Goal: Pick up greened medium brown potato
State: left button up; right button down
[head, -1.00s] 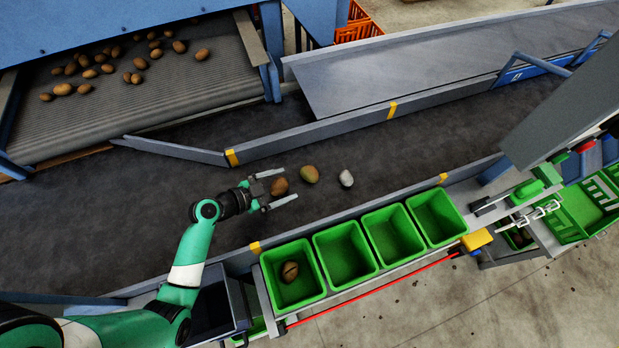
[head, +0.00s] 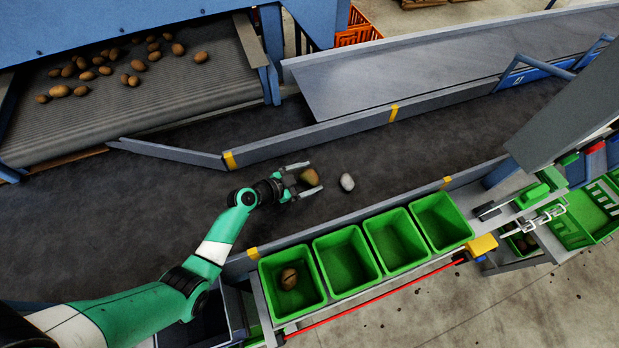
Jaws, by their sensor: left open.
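A brown potato with a greenish tint (head: 309,176) lies on the dark belt (head: 400,150) in the head view. My left gripper (head: 316,176) is open around it, one finger on its far side and one on its near side. I cannot tell whether the fingers touch it. A pale grey, stone-like lump (head: 347,182) lies just to the right of the gripper. The other brown potato seen earlier on the belt is no longer visible; my gripper may hide it. My right gripper is not in view.
Several green bins line the belt's near side; the leftmost bin (head: 265,275) holds a brown potato (head: 289,279), while the three others look empty. Several potatoes lie on the roller conveyor (head: 150,100) at upper left. A low rail (head: 320,132) bounds the far side. The belt right of the lump is clear.

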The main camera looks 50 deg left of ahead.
aim_at(310, 176)
pick_arm(q)
jog(key=shift+w+f, duration=0.25)
jog(key=shift+w, duration=0.15)
jog(key=c, duration=1.2)
jog(key=shift+o, duration=0.2)
jog(key=shift+d+r, duration=0.1)
jog(key=shift+r, duration=0.45)
notch_tip(310, 176, up, 3)
jog(key=shift+f+p, duration=0.1)
jog(key=shift+p, duration=0.8)
jog(key=s+d+r+p, duration=0.4)
jog(key=s+r, duration=0.5)
jog(key=s, duration=0.4)
jog(key=shift+d+p, duration=0.35)
jog(key=shift+d, duration=0.25)
